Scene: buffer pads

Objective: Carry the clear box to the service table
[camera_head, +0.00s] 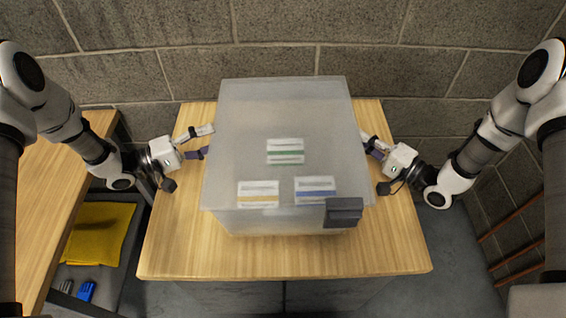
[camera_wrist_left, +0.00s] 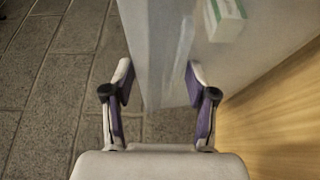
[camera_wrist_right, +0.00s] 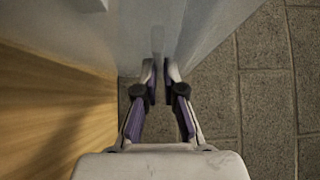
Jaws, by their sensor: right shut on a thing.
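The clear box (camera_head: 240,110) is large and frosted, with its lid on, and stands on a wooden table (camera_head: 300,262). Small packs with green, yellow and blue stripes show through it, and a dark block (camera_head: 343,212) is at its front right corner. My left gripper (camera_head: 205,142) is at the box's left side. In the left wrist view its fingers (camera_wrist_left: 160,82) are wide apart, with the box's edge between them. My right gripper (camera_head: 368,145) is at the right side. In the right wrist view its fingers (camera_wrist_right: 160,80) are nearly together, shut on the box's side; the exact grip spot is unclear.
A second wooden table (camera_head: 52,190) stands at the left, with a gap between it and the box's table. Below it are a yellow item (camera_head: 98,232) and small blue items (camera_head: 86,291). A block wall (camera_head: 320,40) is close behind. Reddish bars (camera_head: 515,225) lean at the right.

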